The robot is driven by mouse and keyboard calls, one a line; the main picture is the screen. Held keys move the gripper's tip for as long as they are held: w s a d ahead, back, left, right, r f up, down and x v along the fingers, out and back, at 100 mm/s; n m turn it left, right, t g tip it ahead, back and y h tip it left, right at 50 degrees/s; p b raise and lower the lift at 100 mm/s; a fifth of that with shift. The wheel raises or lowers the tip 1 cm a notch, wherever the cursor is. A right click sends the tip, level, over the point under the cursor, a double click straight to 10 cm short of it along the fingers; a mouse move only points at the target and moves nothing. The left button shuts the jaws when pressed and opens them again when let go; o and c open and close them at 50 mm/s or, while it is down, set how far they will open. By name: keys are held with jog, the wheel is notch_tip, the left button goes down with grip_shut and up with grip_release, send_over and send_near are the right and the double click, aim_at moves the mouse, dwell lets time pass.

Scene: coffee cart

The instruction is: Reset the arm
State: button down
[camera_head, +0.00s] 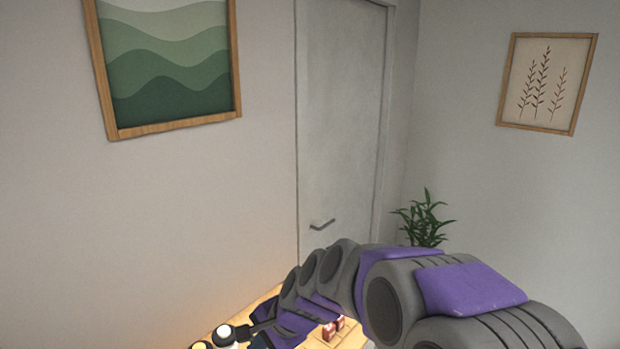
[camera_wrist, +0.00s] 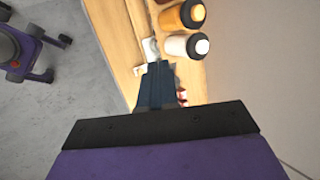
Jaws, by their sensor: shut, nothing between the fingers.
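My arm, grey and purple, reaches from the lower right of the head view down to the bottom middle, over a wooden top (camera_head: 265,300). My gripper (camera_wrist: 157,70) shows in the wrist view as dark blue fingers, closed together with nothing held. It points over the wooden top (camera_wrist: 118,42), close to a white bottle with a black collar (camera_wrist: 187,45). I cannot tell whether the fingers touch anything. In the head view the gripper is mostly hidden at the lower edge.
An orange bottle (camera_wrist: 182,16) stands beside the white one. Small red items (camera_head: 329,331) sit on the top, partly hidden by my arm. A door (camera_head: 342,120), a plant (camera_head: 424,222) and framed pictures (camera_head: 170,128) are behind.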

jog(key=s+d+f+n+g+h+b, duration=0.2)
jog(key=s+d+f+n+h, duration=0.1)
jog(key=s+d, duration=0.9)
jog(key=s+d+f+n+g+h+b, duration=0.2)
jog(key=s+d+n, duration=0.3)
jog(key=s+d, duration=0.7)
jog(key=s+f+h, duration=0.1)
jog(key=s, duration=0.4)
jog(key=shift+s+d+f, duration=0.15)
jog(key=shift+s+d, duration=0.1)
jog(key=shift+s, duration=0.05)
